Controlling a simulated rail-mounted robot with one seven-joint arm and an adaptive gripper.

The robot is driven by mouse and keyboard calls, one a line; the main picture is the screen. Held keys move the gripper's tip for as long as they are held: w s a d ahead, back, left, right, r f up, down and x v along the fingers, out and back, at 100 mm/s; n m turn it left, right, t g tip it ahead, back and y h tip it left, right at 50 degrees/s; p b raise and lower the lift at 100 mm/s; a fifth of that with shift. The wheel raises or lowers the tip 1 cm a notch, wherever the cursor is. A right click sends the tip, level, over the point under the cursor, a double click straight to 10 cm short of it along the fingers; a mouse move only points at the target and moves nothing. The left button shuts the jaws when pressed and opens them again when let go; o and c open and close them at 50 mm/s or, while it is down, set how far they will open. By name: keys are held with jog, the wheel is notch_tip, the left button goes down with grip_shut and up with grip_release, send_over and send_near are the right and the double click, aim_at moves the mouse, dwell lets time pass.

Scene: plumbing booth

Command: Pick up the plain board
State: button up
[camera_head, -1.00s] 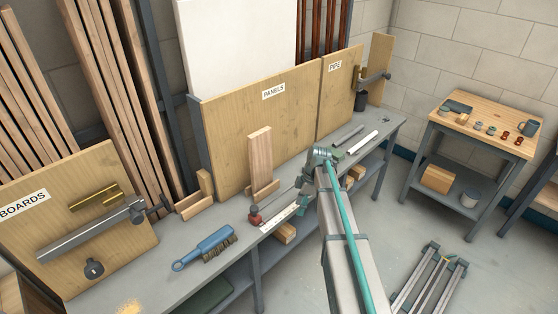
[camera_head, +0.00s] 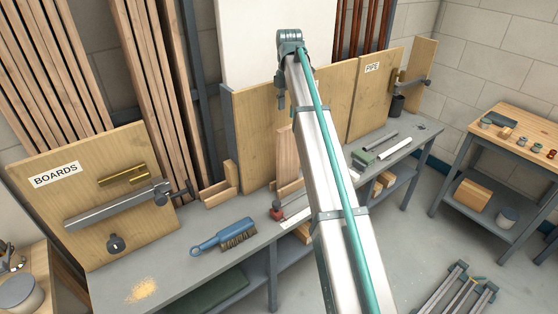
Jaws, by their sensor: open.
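A plain, pale wooden board (camera_head: 285,155) stands upright on the bench, leaning against the panel divider. My arm hides its right side. My arm rises through the middle of the view. What shows of my gripper (camera_head: 281,100) is a small dark part hanging below the arm's top joint, in the picture just above the board. The gripper is open and the rest of it is hidden behind the arm. I cannot tell its distance from the board.
The bench (camera_head: 200,275) carries a blue brush (camera_head: 226,236), a red-topped tool (camera_head: 277,210) and a wooden bracket (camera_head: 221,187). The BOARDS divider (camera_head: 95,225) stands left, the PANELS divider (camera_head: 255,125) behind. A side table (camera_head: 515,125) stands right.

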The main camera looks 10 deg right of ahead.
aim_at(286, 128)
notch_tip(286, 128, down, 5)
jog(key=shift+r+p, duration=0.1)
jog(key=shift+p, duration=0.5)
jog(key=shift+a+f+p, duration=0.15)
jog(key=shift+f+p, duration=1.05)
jog(key=shift+f, duration=1.7)
grip_shut()
